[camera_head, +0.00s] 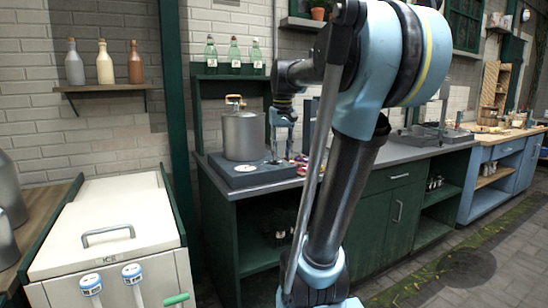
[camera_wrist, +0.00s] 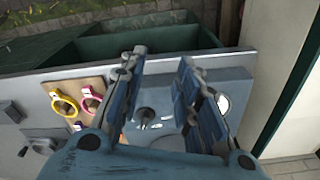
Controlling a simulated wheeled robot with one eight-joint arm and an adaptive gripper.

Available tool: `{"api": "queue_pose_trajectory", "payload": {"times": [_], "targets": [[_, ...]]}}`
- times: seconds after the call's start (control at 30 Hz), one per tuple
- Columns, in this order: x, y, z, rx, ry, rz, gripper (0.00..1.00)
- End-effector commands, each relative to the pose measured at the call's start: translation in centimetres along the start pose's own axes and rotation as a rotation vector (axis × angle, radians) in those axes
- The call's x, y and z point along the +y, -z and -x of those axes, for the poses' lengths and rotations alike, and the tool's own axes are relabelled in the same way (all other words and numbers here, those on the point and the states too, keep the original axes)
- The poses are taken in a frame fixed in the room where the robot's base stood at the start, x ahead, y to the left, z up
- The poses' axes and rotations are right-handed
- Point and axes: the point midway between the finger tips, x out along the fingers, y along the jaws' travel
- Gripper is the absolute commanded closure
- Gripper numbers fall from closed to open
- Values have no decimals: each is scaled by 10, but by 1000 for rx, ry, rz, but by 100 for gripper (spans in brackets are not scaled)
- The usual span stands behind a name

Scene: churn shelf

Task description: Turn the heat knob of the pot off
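A grey metal pot (camera_head: 243,137) with a copper-coloured fitting on its lid stands on a dark grey heater base (camera_head: 232,180). A white round dial (camera_head: 244,168) is on the base's front part; a pale round piece that looks like it shows beside the right finger in the wrist view (camera_wrist: 223,103). The heat knob (camera_wrist: 146,117), a small metal knob on a round plate, shows between my fingers in the wrist view. My gripper (camera_head: 282,158) points down over the right front of the base. Its fingers (camera_wrist: 163,60) are apart with nothing between the tips. I cannot tell whether they touch the knob.
A board with colourful ring-handled things (camera_wrist: 78,103) lies beside the base. Several bottles stand on the shelf (camera_head: 235,71) above the pot. A white ice chest (camera_head: 115,205) stands at left. The counter (camera_head: 430,150) continues right.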

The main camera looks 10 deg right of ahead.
Motion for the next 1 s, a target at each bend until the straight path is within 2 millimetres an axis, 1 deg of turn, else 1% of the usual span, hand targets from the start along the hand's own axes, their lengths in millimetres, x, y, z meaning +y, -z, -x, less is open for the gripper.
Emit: {"api": "queue_pose_trajectory", "payload": {"times": [0.03,0.2,0.4,0.5,0.6,0.7,0.77,0.87,1.0], "targets": [[0,17,13,-7,0,-4,70],[-1,66,49,-31,-1,-15,70],[-2,120,83,-58,-2,-29,70],[-3,141,94,-70,-3,-35,70],[-3,154,101,-77,-3,-39,70],[-3,162,104,-81,-3,-41,70],[-3,164,104,-82,-3,-42,70],[-3,164,99,-83,-3,-42,70],[-3,162,82,-83,-3,-42,70]]}}
